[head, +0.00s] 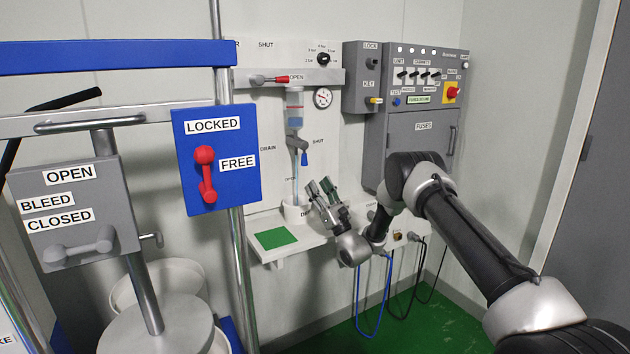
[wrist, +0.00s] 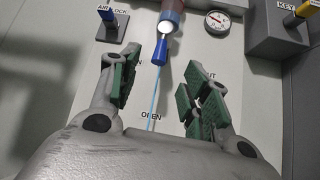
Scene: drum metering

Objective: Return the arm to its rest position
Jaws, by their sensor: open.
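My gripper (head: 325,191) is at the end of my arm, which reaches in from the right in the head view. It is in front of the white wall panel, just right of a white cup (head: 294,213) on a small shelf. In the wrist view my gripper (wrist: 160,85) has its two green-padded fingers spread wide with nothing between them. Beyond the fingers is a blue-handled drain valve (wrist: 160,52) under a sight glass. In the head view the sight glass (head: 295,108) holds blue liquid, and a thin pale blue line runs down toward the cup.
The shelf (head: 300,243) carries a green pad (head: 277,239). A grey control box (head: 419,108) and fuse cabinet stand behind my arm. Blue and black cables (head: 372,300) hang below. A blue LOCKED/FREE plate (head: 233,183) and a drum with posts are at the left.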

